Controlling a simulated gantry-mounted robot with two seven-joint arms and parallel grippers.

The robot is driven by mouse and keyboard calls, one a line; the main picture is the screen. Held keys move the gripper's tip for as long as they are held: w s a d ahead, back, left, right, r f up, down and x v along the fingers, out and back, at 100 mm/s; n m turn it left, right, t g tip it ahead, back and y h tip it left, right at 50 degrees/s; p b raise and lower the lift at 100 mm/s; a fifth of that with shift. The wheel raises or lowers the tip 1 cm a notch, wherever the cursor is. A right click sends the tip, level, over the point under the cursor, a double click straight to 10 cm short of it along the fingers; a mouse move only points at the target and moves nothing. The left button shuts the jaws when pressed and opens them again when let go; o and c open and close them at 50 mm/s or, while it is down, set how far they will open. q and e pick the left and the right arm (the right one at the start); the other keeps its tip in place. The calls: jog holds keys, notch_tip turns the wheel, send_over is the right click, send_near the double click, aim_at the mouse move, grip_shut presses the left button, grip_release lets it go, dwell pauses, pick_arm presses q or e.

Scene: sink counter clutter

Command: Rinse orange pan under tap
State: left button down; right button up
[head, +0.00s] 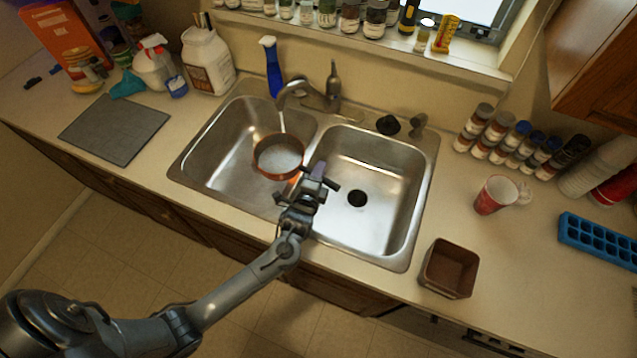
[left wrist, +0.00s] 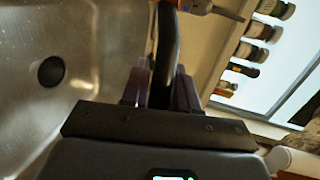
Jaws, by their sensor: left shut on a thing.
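The orange pan (head: 258,165) is held over the left sink basin, below the tap (head: 318,97). A pale stream of water falls from the spout into the pan, whose inside looks whitish. My left gripper (head: 312,182) is at the pan's near right side, close to the divider between the basins. It is shut on the pan's dark handle, which shows between the fingers (left wrist: 160,88) in the left wrist view (left wrist: 168,42). The gripper hides part of the handle in the head view. My right gripper is not in view.
The right basin (head: 385,165) is empty, with a dark drain. A brown square container (head: 447,270) and a red cup (head: 495,195) stand on the right counter. Several jars line the windowsill.

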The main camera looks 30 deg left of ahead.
pick_arm(q)
jog(key=a+b+x, duration=0.2)
jog(key=b+x, duration=0.3)
jog(key=x, duration=0.3)
jog(key=shift+f, duration=0.2)
jog(key=shift+w+a, duration=0.1)
dwell(0.3)
jog(key=shift+w, duration=0.1)
dwell(0.5)
